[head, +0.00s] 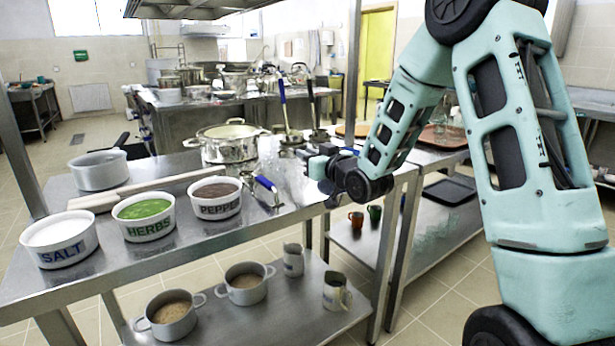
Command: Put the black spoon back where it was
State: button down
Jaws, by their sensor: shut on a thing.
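The black spoon (311,103) stands nearly upright, its dark handle rising above the steel counter, just beyond my gripper. My gripper (308,154) is low over the counter at the end of my arm, pointing left. It is shut on the black spoon near its lower part; the exact contact is small and partly hidden by the dark gripper body. A blue-handled utensil (284,104) stands upright just left of the spoon. The spoon's lower end and what lies directly under it are hard to make out.
A steel stockpot (229,150) stands left of my gripper. Salt (61,246), herbs (145,230) and pepper (215,208) bowls line the front counter. A blue-handled tool (266,184) lies near the pepper. Cups and pots stand on the lower shelf (270,318). A tray (440,137) is at right.

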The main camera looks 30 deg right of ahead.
jog(key=shift+f+b, duration=0.3)
jog(key=shift+f, duration=1.8)
jog(key=shift+f, duration=0.2)
jog(key=c, duration=1.3)
grip_release()
jog(key=shift+c, duration=0.2)
